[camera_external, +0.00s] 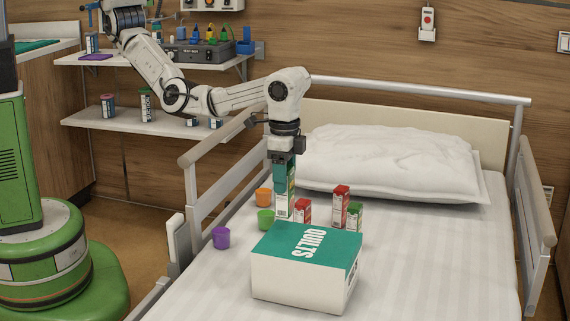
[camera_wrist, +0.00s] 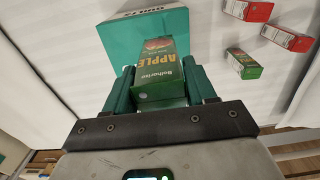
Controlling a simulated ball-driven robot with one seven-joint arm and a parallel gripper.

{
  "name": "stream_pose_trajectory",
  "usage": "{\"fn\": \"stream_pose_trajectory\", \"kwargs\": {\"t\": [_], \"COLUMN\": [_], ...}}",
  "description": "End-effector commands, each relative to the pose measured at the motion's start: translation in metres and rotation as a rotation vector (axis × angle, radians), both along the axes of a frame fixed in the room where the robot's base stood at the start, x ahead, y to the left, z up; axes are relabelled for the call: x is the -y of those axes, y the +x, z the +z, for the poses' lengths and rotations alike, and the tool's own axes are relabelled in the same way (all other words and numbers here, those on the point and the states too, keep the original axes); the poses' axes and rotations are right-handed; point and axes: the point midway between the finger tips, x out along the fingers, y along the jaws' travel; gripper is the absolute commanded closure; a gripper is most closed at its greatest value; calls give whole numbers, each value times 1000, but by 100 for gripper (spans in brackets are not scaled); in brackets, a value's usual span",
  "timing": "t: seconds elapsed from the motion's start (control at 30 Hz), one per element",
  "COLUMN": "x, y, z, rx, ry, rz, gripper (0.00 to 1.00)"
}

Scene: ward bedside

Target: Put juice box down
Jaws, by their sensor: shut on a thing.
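My gripper (camera_external: 284,172) points down over the bed and is shut on a green and white juice box (camera_external: 284,206). In the wrist view this juice box (camera_wrist: 160,62) is labelled APPLE and sits between the two green fingers (camera_wrist: 162,84). It looks upright. Its lower end is at or close to the bed sheet; I cannot tell whether it touches. The fingers hide its upper part in the external view.
A QUILTS box (camera_external: 300,280) stands in front; a pillow (camera_external: 390,165) lies behind.

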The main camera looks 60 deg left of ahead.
Motion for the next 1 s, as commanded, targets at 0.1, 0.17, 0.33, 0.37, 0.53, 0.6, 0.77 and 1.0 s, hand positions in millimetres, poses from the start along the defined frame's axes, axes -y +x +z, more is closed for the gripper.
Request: {"fn": "stream_pose_trajectory", "kwargs": {"t": [0.1,0.17,0.33,0.37,0.53,0.6,0.77,1.0], "x": [6,7,10,11,10,10,10,10], "y": [5,7,9,10,8,9,9,9], "z": [-8,-10,-15,-17,-44,-46,-45,-48], "rx": [0,0,1,-1,-1,1,1,0], "ry": [-1,-1,-2,-2,-1,-2,-3,-1], "rz": [1,2,1,0,0,1,1,0], "gripper": [82,82,82,82,82,82,82,39]}}
